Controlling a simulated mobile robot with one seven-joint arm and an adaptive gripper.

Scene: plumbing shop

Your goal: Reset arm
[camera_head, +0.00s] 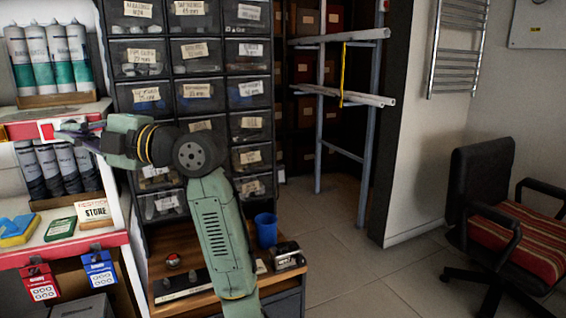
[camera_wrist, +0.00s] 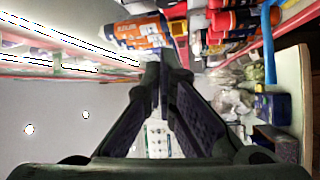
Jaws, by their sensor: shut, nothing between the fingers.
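My gripper (camera_head: 72,131) shows at the left of the head view, at the end of my green arm. It points left, in front of the edge of the white and red shelf unit (camera_head: 60,243). In the wrist view my gripper (camera_wrist: 163,62) has its dark fingers meeting at the tips. It is shut and holds nothing. I cannot tell from the head view whether it touches the shelf edge.
Tubes (camera_head: 48,58) stand on the upper shelf. Labelled drawers (camera_head: 197,90) rise behind my arm. A blue cup (camera_head: 266,230) stands on the wooden counter (camera_head: 205,300). A black chair (camera_head: 505,215) stands at right. The floor (camera_head: 345,255) between is clear.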

